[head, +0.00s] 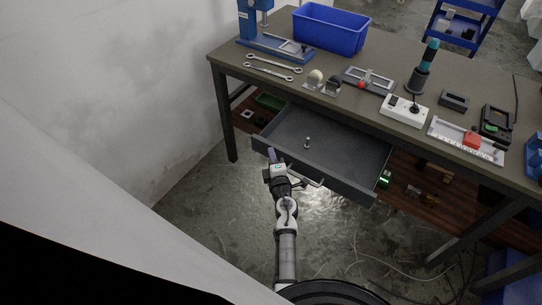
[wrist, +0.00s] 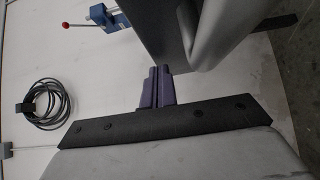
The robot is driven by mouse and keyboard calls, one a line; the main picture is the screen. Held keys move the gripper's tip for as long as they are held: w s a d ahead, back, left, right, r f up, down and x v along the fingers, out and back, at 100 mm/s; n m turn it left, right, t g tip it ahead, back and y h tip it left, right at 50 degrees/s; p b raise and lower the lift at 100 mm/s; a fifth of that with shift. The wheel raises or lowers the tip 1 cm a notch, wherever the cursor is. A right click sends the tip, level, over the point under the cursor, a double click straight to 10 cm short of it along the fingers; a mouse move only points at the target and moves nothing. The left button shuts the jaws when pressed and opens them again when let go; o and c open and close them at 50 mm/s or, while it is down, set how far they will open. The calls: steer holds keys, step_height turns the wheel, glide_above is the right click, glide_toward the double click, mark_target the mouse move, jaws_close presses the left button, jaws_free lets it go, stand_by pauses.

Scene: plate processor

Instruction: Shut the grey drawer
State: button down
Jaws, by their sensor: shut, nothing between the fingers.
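The grey drawer (head: 345,155) is pulled well out from under the workbench, and its inside shows. A small metal part (head: 307,142) stands on its floor. The drawer has a bar handle (head: 308,181) on its front. My gripper (head: 271,154) is at the left part of the drawer front, to the left of the handle. Its purple fingers (wrist: 156,88) are together and empty in the wrist view. A dark panel, seemingly the drawer front (wrist: 160,35), is just beyond and above the fingers there. I cannot tell whether they touch it.
A wooden lower shelf (head: 415,190) with small items is under the bench. A coiled black cable (wrist: 42,98) hangs on the wall.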

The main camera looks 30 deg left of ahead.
stand_by(0.4)
steer(key=b, duration=0.4)
glide_above(300, 132)
stand_by(0.5)
